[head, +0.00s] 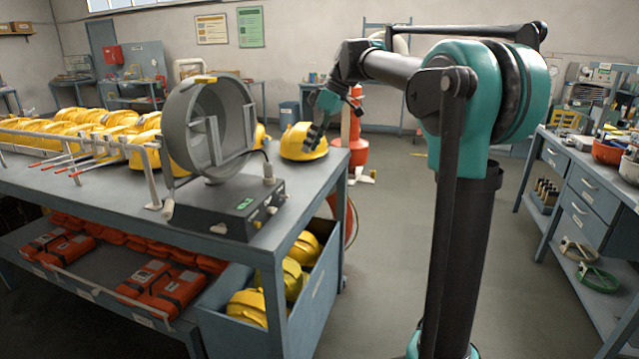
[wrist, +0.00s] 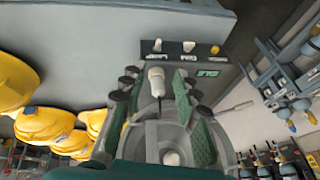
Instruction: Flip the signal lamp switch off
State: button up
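A grey device with a round drum (head: 206,125) stands on a dark base box (head: 228,208) near the right end of the workbench. The base has a green label and several small knobs on its front. In the wrist view a dark panel (wrist: 175,66) carries a row of small switches (wrist: 188,47) with white labels too blurred to read surely. My gripper (wrist: 155,80) has its two green-padded fingers apart, below that panel in the picture. A pale rounded part shows between them; I cannot tell what it is. In the head view my gripper (head: 318,122) hangs right of the drum.
Yellow helmets (head: 304,143) lie on the workbench (head: 100,190) and in a bin below; helmets also show at left in the wrist view (wrist: 42,122). Orange packs (head: 160,288) fill the lower shelf. A blue-grey side bench (head: 585,185) stands right.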

send_near(284, 197)
jog(key=x, duration=0.7)
jog(key=shift+w+d+f, duration=0.15)
jog(key=shift+d+f, duration=0.15)
jog(key=shift+f, duration=0.1)
grip_shut()
